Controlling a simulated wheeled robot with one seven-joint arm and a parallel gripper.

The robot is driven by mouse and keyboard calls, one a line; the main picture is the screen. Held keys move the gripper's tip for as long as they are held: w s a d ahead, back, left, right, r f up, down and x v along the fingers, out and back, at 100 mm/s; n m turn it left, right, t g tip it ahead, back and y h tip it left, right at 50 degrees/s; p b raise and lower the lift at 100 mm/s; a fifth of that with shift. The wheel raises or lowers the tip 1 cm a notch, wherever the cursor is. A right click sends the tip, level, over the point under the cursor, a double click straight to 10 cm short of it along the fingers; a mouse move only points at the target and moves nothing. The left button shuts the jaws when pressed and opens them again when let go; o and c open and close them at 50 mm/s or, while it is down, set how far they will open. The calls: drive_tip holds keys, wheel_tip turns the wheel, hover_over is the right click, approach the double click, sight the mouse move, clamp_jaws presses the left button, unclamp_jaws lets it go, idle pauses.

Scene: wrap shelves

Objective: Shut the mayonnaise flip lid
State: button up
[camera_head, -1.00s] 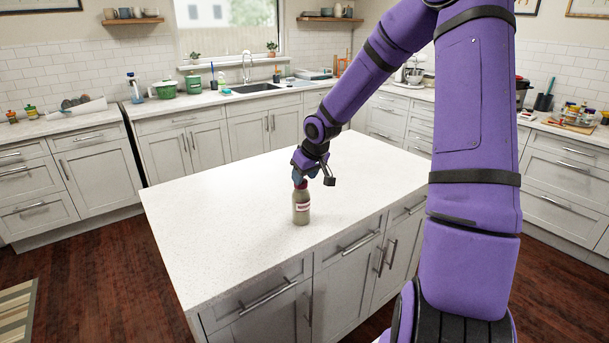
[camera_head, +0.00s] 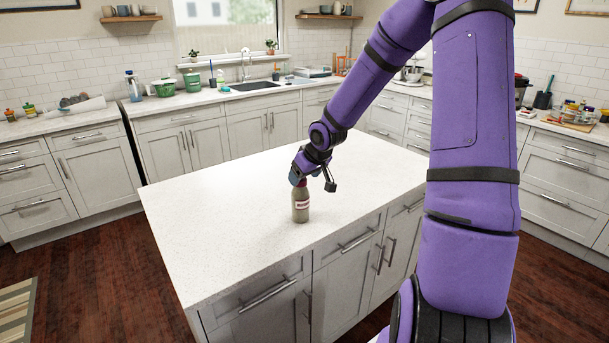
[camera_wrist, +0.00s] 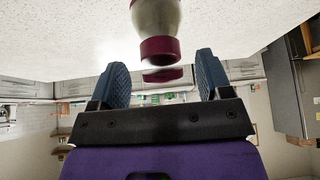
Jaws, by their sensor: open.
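The mayonnaise bottle (camera_head: 300,207) stands upright on the white island counter, a pale olive body with a label. In the wrist view, which looks upside down, its body (camera_wrist: 156,17) and dark red cap (camera_wrist: 158,50) show. A separate dark red piece, seemingly the flip lid (camera_wrist: 163,75), shows beyond the cap; its hinge and exact angle are unclear. My gripper (camera_head: 297,178) is at the bottle's top and largely hides the cap in the head view. In the wrist view my gripper (camera_wrist: 161,64) is open, its two blue fingers spread either side of the lid, with visible gaps.
The island counter (camera_head: 220,215) is otherwise clear around the bottle. A back counter with a sink (camera_head: 254,87), a green pot (camera_head: 165,88) and small items runs along the wall, away from my arm.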

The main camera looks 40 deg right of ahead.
drive_tip(key=shift+r, duration=0.1)
drive_tip(key=v, duration=1)
drive_tip(key=shift+s+r, duration=0.2)
idle(0.4)
